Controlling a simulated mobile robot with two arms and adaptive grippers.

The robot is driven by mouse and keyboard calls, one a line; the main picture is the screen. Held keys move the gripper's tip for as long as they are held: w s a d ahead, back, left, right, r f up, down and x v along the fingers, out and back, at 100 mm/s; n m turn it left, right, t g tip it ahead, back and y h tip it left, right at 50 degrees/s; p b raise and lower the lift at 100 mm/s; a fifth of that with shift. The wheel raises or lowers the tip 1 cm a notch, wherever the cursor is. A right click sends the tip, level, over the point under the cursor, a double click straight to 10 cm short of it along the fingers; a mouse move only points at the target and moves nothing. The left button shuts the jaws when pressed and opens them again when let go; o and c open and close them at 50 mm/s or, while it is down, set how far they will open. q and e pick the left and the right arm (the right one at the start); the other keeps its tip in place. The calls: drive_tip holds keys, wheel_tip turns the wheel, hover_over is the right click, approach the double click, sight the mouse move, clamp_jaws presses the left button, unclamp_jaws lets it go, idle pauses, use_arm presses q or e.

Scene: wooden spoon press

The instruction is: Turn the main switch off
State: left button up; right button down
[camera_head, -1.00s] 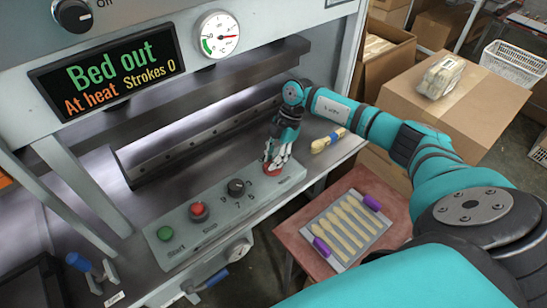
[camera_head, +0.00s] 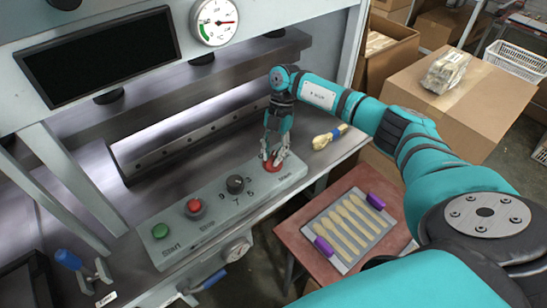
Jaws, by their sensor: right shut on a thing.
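The main switch (camera_head: 275,167) is a red knob at the right end of the sloped grey control panel (camera_head: 220,229). My right gripper (camera_head: 274,158) points down over it, its fingers shut around the knob and hiding part of it. The display (camera_head: 98,55) on the press is black and blank. A black selector (camera_head: 235,184), a red stop button (camera_head: 194,207) and a green start button (camera_head: 160,231) sit further left on the panel. My left gripper is not in view.
A tray of wooden spoons (camera_head: 346,226) with purple clips lies on a red stand at the right. A gauge (camera_head: 214,22) is above; cardboard boxes (camera_head: 458,100) stand at the back right.

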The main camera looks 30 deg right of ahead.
drive_tip(key=n+h+b, duration=0.1)
drive_tip(key=n+b, duration=0.1)
drive_tip(key=n, duration=0.1)
drive_tip(key=n+g+h+b, duration=0.1)
drive_tip(key=n, duration=0.2)
drive_tip(key=shift+w+a+n+b, duration=0.1)
drive_tip(key=shift+w+n+b, duration=0.05)
drive_tip(key=shift+n+b, duration=0.2)
drive_tip(key=n+h+b, duration=0.1)
drive_tip(key=n, duration=0.2)
drive_tip(key=shift+g, duration=0.4)
drive_tip(key=shift+a+n+h+b, duration=0.1)
drive_tip(key=shift+n+h+b, duration=0.55)
drive_tip(key=shift+n, duration=0.6)
drive_tip(key=shift+r, duration=0.1)
drive_tip(key=c, duration=1.2)
unclamp_jaws()
